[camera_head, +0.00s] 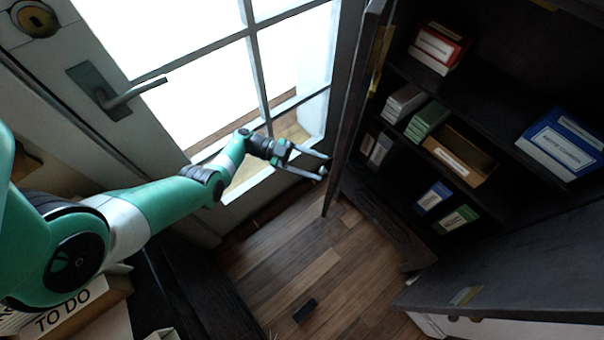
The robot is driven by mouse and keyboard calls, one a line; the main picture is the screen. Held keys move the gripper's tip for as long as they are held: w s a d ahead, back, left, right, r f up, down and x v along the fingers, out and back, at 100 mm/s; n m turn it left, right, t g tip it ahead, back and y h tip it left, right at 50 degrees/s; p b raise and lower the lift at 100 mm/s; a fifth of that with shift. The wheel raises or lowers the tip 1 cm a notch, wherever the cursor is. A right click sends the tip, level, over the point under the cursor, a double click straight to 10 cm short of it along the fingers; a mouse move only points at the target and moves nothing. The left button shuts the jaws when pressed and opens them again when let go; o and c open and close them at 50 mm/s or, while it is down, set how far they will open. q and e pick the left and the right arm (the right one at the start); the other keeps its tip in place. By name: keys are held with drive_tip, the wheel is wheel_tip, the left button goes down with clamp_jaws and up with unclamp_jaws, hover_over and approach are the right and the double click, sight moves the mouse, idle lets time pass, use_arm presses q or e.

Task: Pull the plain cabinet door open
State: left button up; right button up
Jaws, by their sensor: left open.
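A dark cabinet (500,75) with shelves fills the right side, and its inside is in plain view. One cabinet door (349,112) stands swung out, seen nearly edge-on in the middle. A second door panel (520,265) juts out at the lower right and is also swung out. I cannot tell which one is the plain door. My left gripper (323,166) is open and empty, its fingertips close to the outer side of the middle door's lower part. I cannot tell whether they touch it. My right gripper is out of view.
Books and boxes, among them a blue box (563,144) and a red box (439,45), stand on the shelves. A glazed white door with a lever handle (134,92) is behind my left arm. A small black object (305,310) lies on the otherwise clear wooden floor (290,255).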

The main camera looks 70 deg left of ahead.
use_arm(q)
drive_tip(key=s+d+r+p, duration=0.9)
drive_tip(key=s+r+p, duration=0.1)
drive_tip(key=p, duration=0.5)
drive_tip(key=shift+s+d+r, duration=0.2)
drive_tip(key=shift+s+r, duration=0.05)
drive_tip(key=shift+r, duration=0.6)
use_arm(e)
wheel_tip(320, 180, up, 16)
